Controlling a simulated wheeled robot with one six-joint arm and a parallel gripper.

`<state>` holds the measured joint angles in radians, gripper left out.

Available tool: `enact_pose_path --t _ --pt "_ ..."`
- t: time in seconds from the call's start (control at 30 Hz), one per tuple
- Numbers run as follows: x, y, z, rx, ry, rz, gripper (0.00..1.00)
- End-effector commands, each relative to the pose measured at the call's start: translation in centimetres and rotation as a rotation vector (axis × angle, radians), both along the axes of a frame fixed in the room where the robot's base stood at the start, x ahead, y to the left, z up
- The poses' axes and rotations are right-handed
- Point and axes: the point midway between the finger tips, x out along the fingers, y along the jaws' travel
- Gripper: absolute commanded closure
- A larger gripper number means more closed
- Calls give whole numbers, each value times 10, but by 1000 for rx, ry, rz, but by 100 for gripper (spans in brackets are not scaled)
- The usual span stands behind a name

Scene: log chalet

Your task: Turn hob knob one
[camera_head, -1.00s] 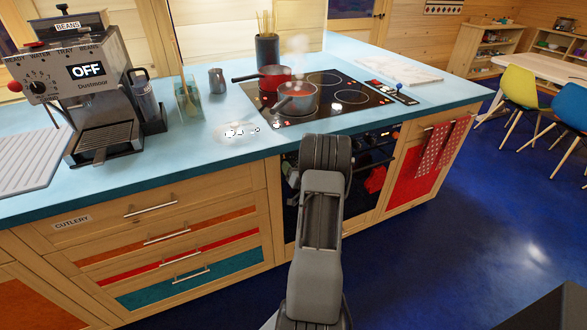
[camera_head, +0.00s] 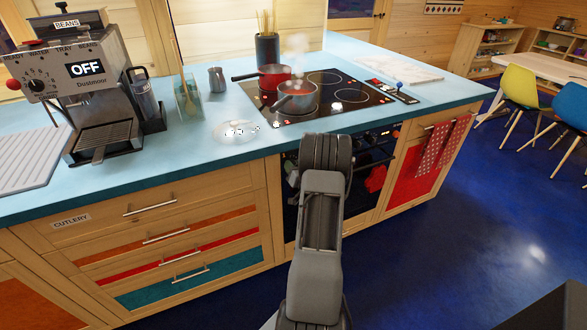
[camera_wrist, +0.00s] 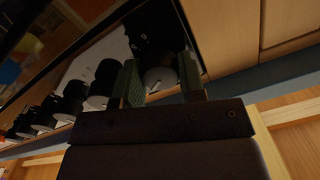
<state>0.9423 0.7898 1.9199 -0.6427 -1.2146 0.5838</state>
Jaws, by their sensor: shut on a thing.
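In the wrist view, my gripper (camera_wrist: 160,82) has its two green-padded fingers on either side of the end knob (camera_wrist: 157,68) of a row, shut on it. More knobs (camera_wrist: 102,84) of the same kind run off to the lower left along a pale panel (camera_wrist: 92,53). In the head view, the hob (camera_head: 335,88) is a black glass top, and the oven front (camera_head: 290,213) is below it. My arm stands before the oven and hides my gripper and the held knob there.
A coffee machine (camera_head: 95,85) is at the left of the blue worktop (camera_head: 190,150). Red towels (camera_head: 436,146) hang at the right.

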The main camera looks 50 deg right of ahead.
Motion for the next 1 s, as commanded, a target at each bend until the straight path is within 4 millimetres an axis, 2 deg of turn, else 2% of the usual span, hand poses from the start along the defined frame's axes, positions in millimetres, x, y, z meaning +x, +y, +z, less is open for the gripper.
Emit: enact_pose_path --t 0.33,1.0 --pt "0 1 -6 -244 94 2 87" --pt "1 2 -4 -776 312 2 87"
